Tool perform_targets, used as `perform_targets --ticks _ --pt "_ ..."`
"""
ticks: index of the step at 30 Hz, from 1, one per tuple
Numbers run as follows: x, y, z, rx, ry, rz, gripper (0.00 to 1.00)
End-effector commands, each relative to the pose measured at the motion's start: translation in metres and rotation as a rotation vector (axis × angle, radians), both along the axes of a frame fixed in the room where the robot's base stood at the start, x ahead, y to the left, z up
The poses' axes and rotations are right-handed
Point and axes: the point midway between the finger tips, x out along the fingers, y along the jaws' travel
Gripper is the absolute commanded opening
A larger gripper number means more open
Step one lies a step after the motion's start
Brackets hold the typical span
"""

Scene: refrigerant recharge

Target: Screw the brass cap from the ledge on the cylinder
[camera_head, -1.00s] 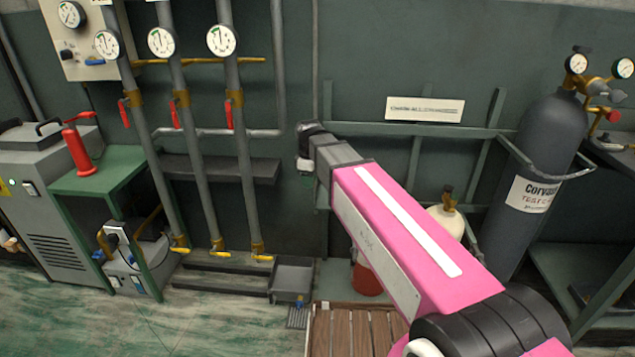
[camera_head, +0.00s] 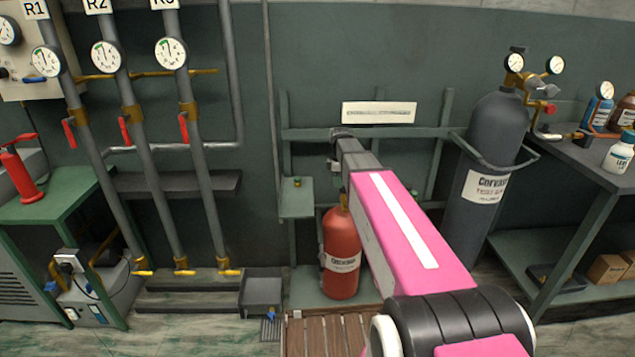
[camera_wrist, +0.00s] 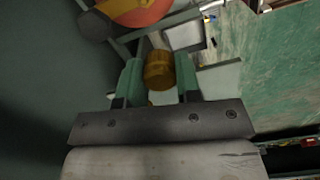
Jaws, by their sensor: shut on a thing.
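My gripper (camera_wrist: 159,76) is shut on a brass cap (camera_wrist: 158,66), which sits between its two green fingers in the wrist view. In the head view my gripper (camera_head: 336,163) is at the end of the pink arm, above the top of a red cylinder (camera_head: 341,255); its fingers and the cap are too small to make out there. The cylinder stands upright, its right side partly hidden by my arm. Its brass valve (camera_head: 343,198) shows at the top. A small green ledge (camera_head: 296,207) is left of the cylinder, with a small brass-coloured piece (camera_head: 297,183) on it.
A tall dark grey cylinder (camera_head: 484,130) with gauges stands at the right, beside a bench (camera_head: 590,160) with bottles. Grey pipes with gauges and red levers run down the wall at the left. A grey bin (camera_head: 263,290) and wooden slats (camera_head: 325,335) are low in front.

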Motion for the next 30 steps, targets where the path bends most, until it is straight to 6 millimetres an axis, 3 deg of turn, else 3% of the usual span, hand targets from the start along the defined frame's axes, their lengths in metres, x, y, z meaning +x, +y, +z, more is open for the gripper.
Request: perform_targets --ticks 3,7,30 --pt "0.006 -0.021 -0.004 0.000 0.000 -0.001 0.09" --pt "0.007 -0.032 -0.007 0.000 0.000 -0.001 0.09" --pt "0.007 -0.033 -0.059 0.000 0.000 0.000 0.09"
